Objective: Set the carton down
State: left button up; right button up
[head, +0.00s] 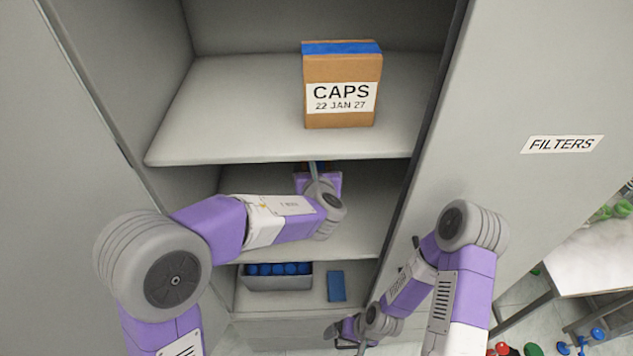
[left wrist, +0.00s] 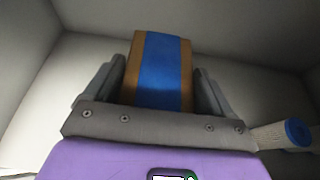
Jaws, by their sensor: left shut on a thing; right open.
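A brown carton with a blue strip along it (left wrist: 165,72) sits between the two fingers of my left gripper in the left wrist view, and the fingers are shut on it. In the head view my left gripper (head: 318,182) reaches into the middle compartment of the cabinet, under the top shelf. The held carton is mostly hidden there, and I cannot tell whether it touches the shelf (head: 365,215). Another carton, labelled CAPS 22 JAN 27 (head: 340,68), stands upright on the top shelf (head: 225,115). My right gripper (head: 348,338) is open, low in front of the cabinet.
A grey bin (head: 275,283) of several blue caps and a flat blue item (head: 336,286) are on the lower shelf. A panel labelled FILTERS (head: 565,143) stands at right. A pale table (head: 605,255) is beyond it, with coloured pieces around. A blue-ended cylinder (left wrist: 285,135) is beside my left gripper.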

pick_arm(q)
jog(key=shift+w+f, duration=0.2)
jog(key=shift+f, duration=0.95)
jog(key=shift+w+f, duration=0.2)
jog(key=shift+f, duration=0.95)
jog(key=shift+w+f, duration=0.2)
jog(key=shift+f, duration=0.95)
jog(key=shift+f+b, duration=0.1)
jog(key=shift+b, duration=0.25)
jog(key=o, duration=1.6)
